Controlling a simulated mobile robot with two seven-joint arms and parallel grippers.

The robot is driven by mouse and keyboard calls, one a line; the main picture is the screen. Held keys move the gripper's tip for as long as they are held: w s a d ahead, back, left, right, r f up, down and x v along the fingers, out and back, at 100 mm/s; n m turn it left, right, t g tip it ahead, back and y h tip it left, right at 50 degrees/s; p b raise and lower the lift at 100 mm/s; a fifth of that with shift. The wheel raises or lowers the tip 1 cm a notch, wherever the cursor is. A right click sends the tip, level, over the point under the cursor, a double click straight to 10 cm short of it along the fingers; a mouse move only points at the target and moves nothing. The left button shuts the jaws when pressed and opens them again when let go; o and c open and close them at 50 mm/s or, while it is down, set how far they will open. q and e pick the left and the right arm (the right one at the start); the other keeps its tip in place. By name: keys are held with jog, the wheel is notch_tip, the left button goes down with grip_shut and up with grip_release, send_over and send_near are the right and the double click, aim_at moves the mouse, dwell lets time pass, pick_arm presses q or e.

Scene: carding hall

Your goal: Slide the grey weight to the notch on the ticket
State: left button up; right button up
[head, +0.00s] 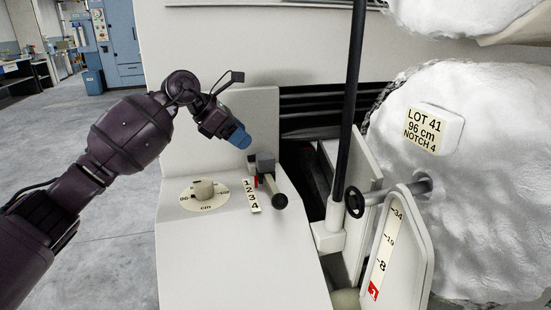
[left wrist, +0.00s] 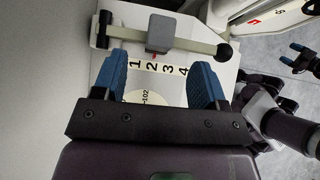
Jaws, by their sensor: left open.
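The grey weight (head: 265,162) is a small block on a bar at the machine's top. In the left wrist view the weight (left wrist: 161,33) has a red pointer below it, close to the 2 on the notch strip (left wrist: 168,69), marked 1 to 4. The ticket (head: 433,130) on the white roll reads LOT 41, 96 cm, NOTCH 4. My left gripper (head: 238,136) is above and left of the weight. In its wrist view the left gripper (left wrist: 158,84) is open and empty, fingers short of the weight. Blue-tipped fingers of my right gripper (left wrist: 306,56) show small at the right edge.
A round knob (head: 204,189) on a cm dial stands left of the strip. The bar ends in a dark round knob (head: 280,201).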

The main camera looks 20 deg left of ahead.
aim_at(265, 155)
pick_arm(q)
jog(key=b+x, duration=0.1)
jog(key=x, duration=0.4)
jog(key=b+x, duration=0.1)
jog(key=x, duration=0.4)
jog(key=shift+s+f, duration=0.15)
jog(key=shift+s, duration=0.1)
jog(key=shift+w+d+f, duration=0.25)
jog(key=shift+d, duration=0.05)
pick_arm(e)
jog(key=shift+s+f, duration=0.15)
jog(key=shift+f, duration=0.4)
jog(key=shift+s+f, duration=0.15)
jog(key=shift+f, duration=0.35)
